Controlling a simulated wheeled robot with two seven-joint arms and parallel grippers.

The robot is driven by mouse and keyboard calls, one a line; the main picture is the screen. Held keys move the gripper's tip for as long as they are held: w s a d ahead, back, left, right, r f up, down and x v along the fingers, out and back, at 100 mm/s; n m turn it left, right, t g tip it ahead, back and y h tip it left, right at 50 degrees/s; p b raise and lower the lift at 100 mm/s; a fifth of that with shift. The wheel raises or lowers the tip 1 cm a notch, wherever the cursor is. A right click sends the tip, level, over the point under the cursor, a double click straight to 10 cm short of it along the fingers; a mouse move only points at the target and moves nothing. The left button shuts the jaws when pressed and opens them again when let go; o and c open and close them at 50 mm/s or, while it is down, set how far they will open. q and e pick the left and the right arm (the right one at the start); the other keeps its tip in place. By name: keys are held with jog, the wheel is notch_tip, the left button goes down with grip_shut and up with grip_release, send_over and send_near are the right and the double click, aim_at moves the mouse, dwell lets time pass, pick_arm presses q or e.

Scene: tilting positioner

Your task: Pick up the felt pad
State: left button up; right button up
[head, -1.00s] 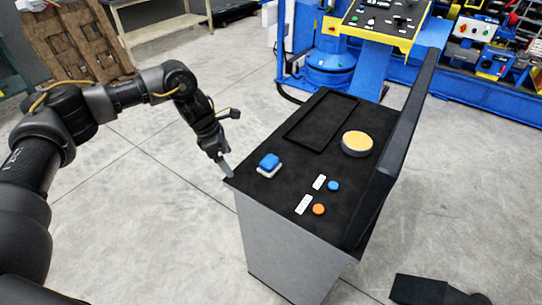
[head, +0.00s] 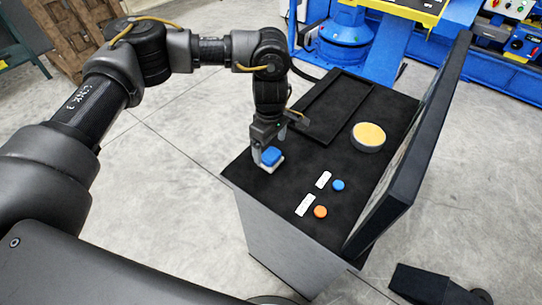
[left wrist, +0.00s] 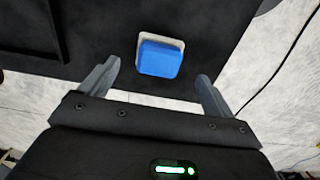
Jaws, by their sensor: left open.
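The likely felt pad is a small blue block (head: 271,155) on a pale, slightly wider base, lying near the left edge of the black console top. It also shows in the left wrist view (left wrist: 161,58), with the pale rim beyond and beside it. My left gripper (head: 267,160) is directly over it, pointing down. In the left wrist view my open left gripper (left wrist: 159,70) has one finger on each side of the blue block, with gaps between. I cannot tell whether the fingertips reach down to its level. My right gripper is not in view.
The console top (head: 262,185) also holds a round yellow-topped tin (head: 368,137), a blue button (head: 338,186), an orange button (head: 320,211), white labels and a shallow black tray (head: 335,106). An upright dark panel (head: 410,150) stands along its right side.

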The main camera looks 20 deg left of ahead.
aim_at(271, 153)
pick_arm(q)
jog(key=shift+d+f, duration=0.1)
jog(key=shift+f, duration=0.1)
jog(key=shift+f+p, duration=0.2)
jog(key=shift+p, duration=0.1)
notch_tip(271, 153, down, 4)
jog(key=shift+r+p, duration=0.2)
jog(key=shift+p, duration=0.75)
jog(key=shift+f, duration=0.6)
jog(key=shift+w, duration=0.1)
jog(key=c, duration=1.1)
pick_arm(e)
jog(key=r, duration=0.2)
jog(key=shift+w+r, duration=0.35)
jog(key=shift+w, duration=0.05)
pick_arm(q)
jog(key=shift+r+b, duration=0.45)
jog(key=shift+b, duration=0.05)
jog(key=a+r+b, duration=0.1)
jog(key=a+r, duration=0.3)
jog(key=a+r+b, duration=0.2)
jog(key=a+r, duration=0.2)
jog(key=a, duration=0.1)
jog(key=a+r+b, duration=0.2)
jog(key=a+r, duration=0.2)
jog(key=a, duration=0.1)
jog(key=shift+r, duration=0.1)
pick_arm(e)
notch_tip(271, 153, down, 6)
